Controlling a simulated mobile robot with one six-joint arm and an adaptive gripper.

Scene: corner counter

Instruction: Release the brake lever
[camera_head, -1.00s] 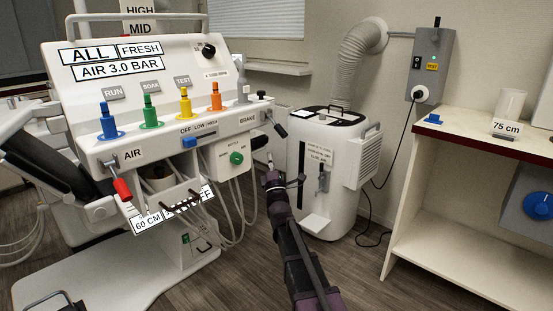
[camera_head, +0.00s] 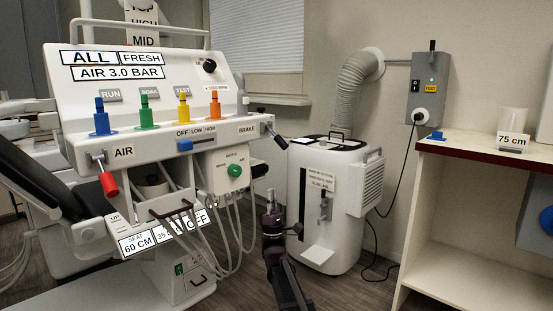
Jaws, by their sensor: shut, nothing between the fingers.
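The brake lever (camera_head: 277,135) sticks out at the right end of the white control panel, just right of the BRAKE label (camera_head: 247,129). It has a short metal stem and a black handle that slants down to the right. My gripper (camera_head: 271,194) is in front of the panel's right end, below the lever in the picture and apart from it. It points upward, is shut and looks empty.
A red-handled AIR lever (camera_head: 108,184) is at the panel's left end. Coloured knobs and a blue slider (camera_head: 185,145) line the panel. Hoses (camera_head: 232,230) hang left of my gripper. A white machine (camera_head: 323,205) stands close on the right, with a shelf (camera_head: 470,230) beyond.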

